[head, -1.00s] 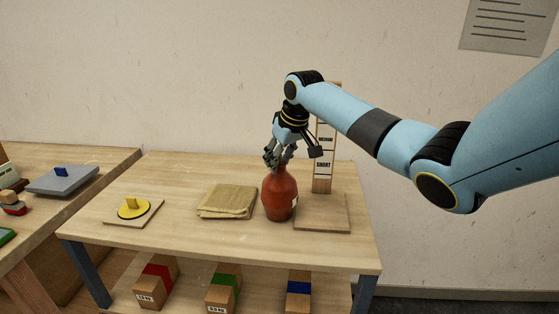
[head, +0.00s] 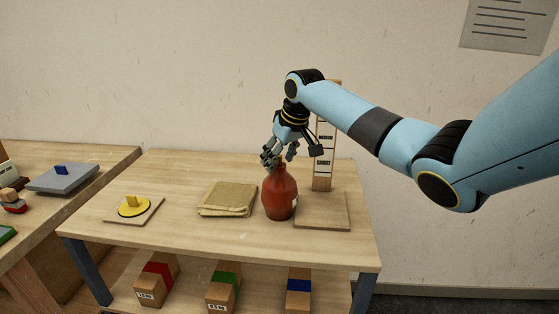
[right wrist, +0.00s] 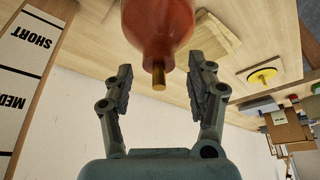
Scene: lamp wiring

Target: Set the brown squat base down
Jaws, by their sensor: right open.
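The brown squat base (head: 280,196) is a reddish-brown, bottle-shaped body with a narrow neck. It stands upright on the wooden table, just left of the measuring stand's board. In the right wrist view the base (right wrist: 160,28) shows its brass-coloured neck tip between the fingers, with a gap on both sides. My right gripper (head: 280,160) is open around the top of the neck and, in the wrist view, the gripper (right wrist: 160,92) touches nothing. My left gripper is not in view.
A stand (head: 322,170) marked MEDIUM and SHORT rises behind the base on a wooden board (head: 325,212). A folded cloth (head: 228,200) lies left of the base. A yellow disc (head: 134,207) sits farther left. Blocks with coloured bands (head: 222,288) are on the lower shelf.

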